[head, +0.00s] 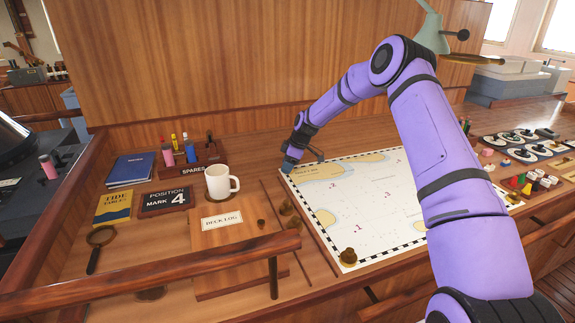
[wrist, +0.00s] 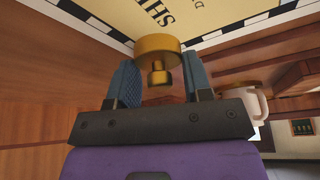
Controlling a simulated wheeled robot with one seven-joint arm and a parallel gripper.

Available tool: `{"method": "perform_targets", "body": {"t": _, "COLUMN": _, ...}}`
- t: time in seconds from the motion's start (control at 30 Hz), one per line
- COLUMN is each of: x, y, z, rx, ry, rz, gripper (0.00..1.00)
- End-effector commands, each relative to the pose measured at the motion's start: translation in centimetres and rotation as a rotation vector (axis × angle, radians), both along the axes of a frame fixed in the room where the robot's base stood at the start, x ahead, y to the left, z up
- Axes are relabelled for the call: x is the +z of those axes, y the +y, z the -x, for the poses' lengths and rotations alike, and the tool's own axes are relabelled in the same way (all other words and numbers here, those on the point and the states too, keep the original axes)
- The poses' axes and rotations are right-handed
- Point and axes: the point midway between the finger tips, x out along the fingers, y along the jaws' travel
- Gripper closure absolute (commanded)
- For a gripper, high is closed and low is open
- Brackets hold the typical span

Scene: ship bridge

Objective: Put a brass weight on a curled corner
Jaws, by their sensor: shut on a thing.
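A white chart (head: 370,200) with a black-and-white border lies on the wooden desk; its lettered edge also shows in the wrist view (wrist: 203,16). My gripper (head: 288,166) is at the chart's far left corner. In the wrist view my gripper (wrist: 160,82) is shut on a brass weight (wrist: 158,46), its knob between the blue fingers and its disc beside the chart; I cannot tell whether they touch. Another brass weight (head: 348,257) sits on the near left corner. Two more brass weights (head: 293,222) stand on the wood left of the chart. My arm hides the chart's right part.
Left of the chart are a deck log (head: 222,224), a white mug (head: 220,183), a spares rack (head: 193,168) and a position sign (head: 167,199). A wooden rail (head: 150,270) crosses the front. Small coloured pieces (head: 525,182) lie to the right. A wooden panel (head: 250,60) rises behind.

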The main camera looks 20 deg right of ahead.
Motion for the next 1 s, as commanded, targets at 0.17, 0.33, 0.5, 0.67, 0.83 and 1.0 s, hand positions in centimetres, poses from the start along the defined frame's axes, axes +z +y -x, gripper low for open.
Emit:
{"method": "perform_targets", "body": {"t": 0.17, "x": 0.0, "y": 0.0, "z": 0.0, "rx": 0.000, "ry": -0.001, "rz": 0.000, "gripper": 0.85}}
{"method": "perform_targets", "body": {"t": 0.33, "x": 0.0, "y": 0.0, "z": 0.0, "rx": 0.000, "ry": -0.001, "rz": 0.000, "gripper": 0.24}}
{"method": "perform_targets", "body": {"t": 0.5, "x": 0.0, "y": 0.0, "z": 0.0, "rx": 0.000, "ry": 0.000, "rz": 0.000, "gripper": 0.24}}
{"method": "perform_targets", "body": {"t": 0.67, "x": 0.3, "y": -0.1, "z": 0.0, "rx": 0.000, "ry": -0.001, "rz": 0.000, "gripper": 0.24}}
{"method": "perform_targets", "body": {"t": 0.83, "x": 2.4, "y": -0.9, "z": 0.3, "rx": -0.001, "ry": -0.002, "rz": 0.001, "gripper": 0.24}}
{"method": "perform_targets", "body": {"t": 1.0, "x": 5.4, "y": -2.1, "z": 0.9, "rx": -0.001, "ry": -0.003, "rz": 0.001, "gripper": 0.24}}
